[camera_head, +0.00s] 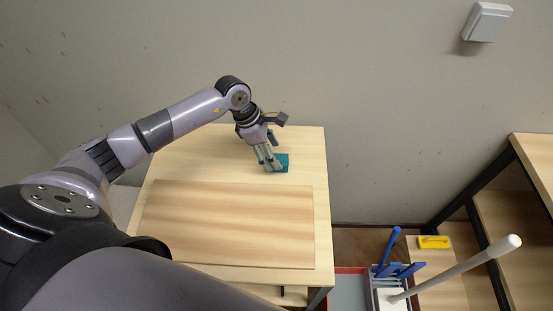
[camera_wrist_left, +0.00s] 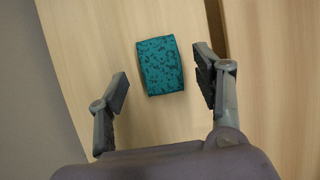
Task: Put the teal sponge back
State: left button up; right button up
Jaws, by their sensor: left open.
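The teal sponge (camera_head: 282,163) lies on the light wooden table (camera_head: 185,160), near its back right part. My left gripper (camera_head: 268,166) is just to the left of the sponge in the head view and partly in front of it. In the left wrist view the sponge (camera_wrist_left: 160,65) shows between and a little beyond the two spread fingers of the left gripper (camera_wrist_left: 162,85). There is a gap on both sides of the sponge, and the fingers are open and empty. My right gripper is in neither view.
A wooden board (camera_head: 230,225) covers the front of the table. To the right, lower down, stand a blue-handled tool (camera_head: 388,250), a white-handled pole (camera_head: 455,270), a yellow item (camera_head: 434,242) and dark-framed wooden shelves (camera_head: 510,215). The wall is close behind the table.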

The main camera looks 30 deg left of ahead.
pick_arm(q)
jog(key=b+v, duration=0.2)
jog(key=v, duration=0.6)
jog(key=shift+r, duration=0.3)
